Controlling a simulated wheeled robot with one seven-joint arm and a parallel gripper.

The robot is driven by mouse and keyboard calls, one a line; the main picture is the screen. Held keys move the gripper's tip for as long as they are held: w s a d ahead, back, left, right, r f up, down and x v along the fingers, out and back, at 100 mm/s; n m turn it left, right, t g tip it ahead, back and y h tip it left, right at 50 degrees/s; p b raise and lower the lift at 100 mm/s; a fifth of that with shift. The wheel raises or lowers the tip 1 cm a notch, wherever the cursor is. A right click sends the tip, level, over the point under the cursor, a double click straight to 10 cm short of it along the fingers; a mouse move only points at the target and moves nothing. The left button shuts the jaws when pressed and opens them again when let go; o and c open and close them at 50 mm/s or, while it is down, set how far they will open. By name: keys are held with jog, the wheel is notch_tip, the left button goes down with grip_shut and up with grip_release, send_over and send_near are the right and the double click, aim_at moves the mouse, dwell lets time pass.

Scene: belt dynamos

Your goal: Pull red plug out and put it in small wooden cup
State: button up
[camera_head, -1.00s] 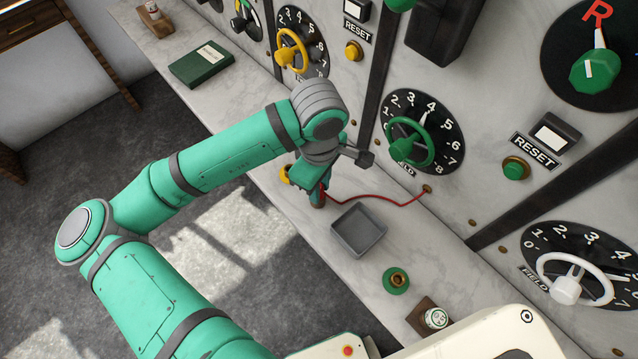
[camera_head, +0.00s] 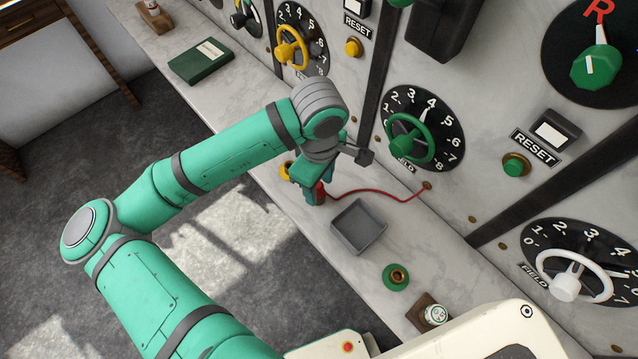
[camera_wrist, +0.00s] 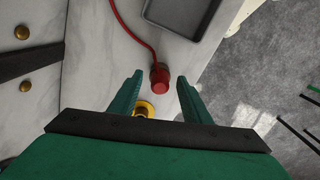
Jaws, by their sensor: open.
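The red plug (camera_wrist: 160,80) shows in the wrist view between the tips of my gripper (camera_wrist: 160,78), with a gap on either side. The gripper is open. Its red cord leads away from it and, in the head view, runs to the panel. There the plug (camera_head: 320,192) shows beside my gripper (camera_head: 316,190), low over the counter and partly covered by it. I cannot tell whether the plug is seated in a socket. I cannot make out the small wooden cup in either view.
A grey tray (camera_head: 358,250) sits on the counter right of my gripper. A green ring with a brass centre (camera_head: 397,277) and a white jar (camera_head: 436,316) lie nearer. A yellow piece (camera_wrist: 143,108) is close to the fingers. The dial panel (camera_head: 425,130) borders the counter.

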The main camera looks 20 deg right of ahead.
aim_at(319, 185)
notch_tip(319, 185, up, 10)
dwell(0.5)
jog(key=shift+r, duration=0.1)
dwell(0.5)
